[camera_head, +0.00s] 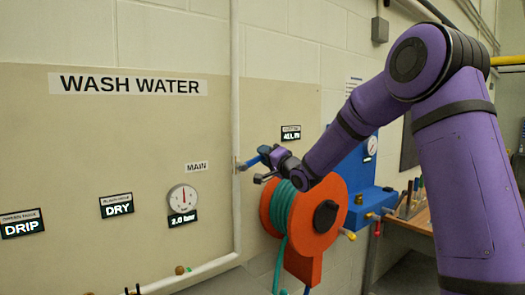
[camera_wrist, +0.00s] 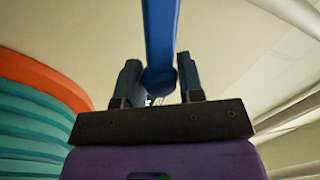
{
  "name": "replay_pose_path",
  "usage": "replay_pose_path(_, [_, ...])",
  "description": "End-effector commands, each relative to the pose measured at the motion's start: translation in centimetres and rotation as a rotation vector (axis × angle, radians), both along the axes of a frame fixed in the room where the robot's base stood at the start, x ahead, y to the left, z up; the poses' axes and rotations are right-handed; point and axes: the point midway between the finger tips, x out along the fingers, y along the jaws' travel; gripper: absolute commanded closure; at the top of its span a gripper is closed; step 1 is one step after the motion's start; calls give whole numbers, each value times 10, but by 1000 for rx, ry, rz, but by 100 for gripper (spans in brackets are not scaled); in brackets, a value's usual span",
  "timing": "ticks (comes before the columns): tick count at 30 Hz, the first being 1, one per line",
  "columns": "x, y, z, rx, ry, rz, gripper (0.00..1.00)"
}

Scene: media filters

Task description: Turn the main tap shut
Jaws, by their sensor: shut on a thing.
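The main tap's blue lever (camera_head: 249,162) sticks out to the right from the white upright pipe (camera_head: 235,110), just right of the MAIN label (camera_head: 197,167). My gripper (camera_head: 268,156) is at the lever's outer end, with its jaws closed on it. In the wrist view the blue lever (camera_wrist: 161,35) runs down between the two dark fingers of my gripper (camera_wrist: 158,68). The lever's gripped end is partly hidden by the fingers. The tap's body at the pipe is small and hard to make out.
An orange hose reel (camera_head: 335,205) with green hose (camera_head: 281,208) stands close below and right of my gripper. A pressure gauge (camera_head: 183,198) above a 2.0 bar display is on the panel. Small displays read DRIP (camera_head: 22,226) and DRY (camera_head: 117,208). A tool bench (camera_head: 410,222) is at right.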

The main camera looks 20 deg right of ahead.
Motion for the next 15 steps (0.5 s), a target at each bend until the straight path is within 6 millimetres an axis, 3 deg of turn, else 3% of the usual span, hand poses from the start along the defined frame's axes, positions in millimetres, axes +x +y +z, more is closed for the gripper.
replay_pose_path(15, [1, -5, -28, 278, 93, -1, 100])
